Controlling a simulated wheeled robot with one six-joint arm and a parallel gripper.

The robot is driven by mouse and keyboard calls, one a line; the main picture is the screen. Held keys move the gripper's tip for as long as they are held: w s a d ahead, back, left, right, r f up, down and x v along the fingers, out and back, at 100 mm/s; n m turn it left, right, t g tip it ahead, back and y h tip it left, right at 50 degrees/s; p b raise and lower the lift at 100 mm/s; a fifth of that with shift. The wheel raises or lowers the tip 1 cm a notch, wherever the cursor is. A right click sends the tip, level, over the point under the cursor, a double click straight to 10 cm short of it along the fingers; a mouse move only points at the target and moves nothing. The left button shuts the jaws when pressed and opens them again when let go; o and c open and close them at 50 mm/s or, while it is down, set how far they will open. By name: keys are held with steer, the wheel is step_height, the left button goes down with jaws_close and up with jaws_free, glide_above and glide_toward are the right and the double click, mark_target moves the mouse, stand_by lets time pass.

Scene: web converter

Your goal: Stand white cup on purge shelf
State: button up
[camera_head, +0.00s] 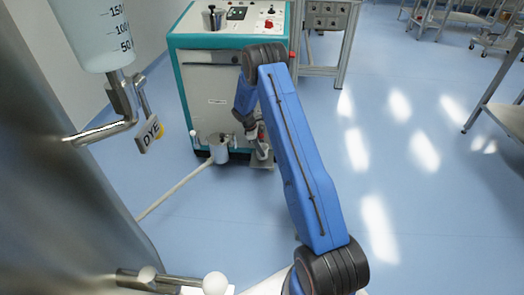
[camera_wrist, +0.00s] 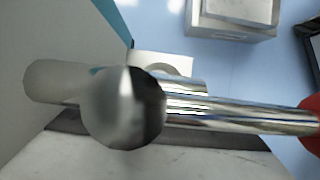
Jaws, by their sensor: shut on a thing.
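My gripper (camera_head: 261,150) is low at the front right of the teal-and-white machine (camera_head: 207,85), small and partly hidden by my arm. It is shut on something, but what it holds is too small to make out. In the wrist view a blurred metal ball (camera_wrist: 122,107) fills the middle, close to the camera. A metal rod (camera_wrist: 245,116) runs right from it to a red knob (camera_wrist: 311,123). I cannot clearly make out the white cup. A small grey plate (camera_head: 262,165) juts out low beside my gripper; I cannot tell whether it is the purge shelf.
A pale grey cylinder (camera_head: 218,149) stands at the machine's lower front, with a pale pipe (camera_head: 172,190) running left. Blue floor is open at right, with metal tables beyond.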

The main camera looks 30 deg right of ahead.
steer(key=shift+s+f, duration=0.1)
steer(key=shift+f, duration=0.45)
steer(key=shift+f, duration=0.1)
steer(key=o, duration=1.1)
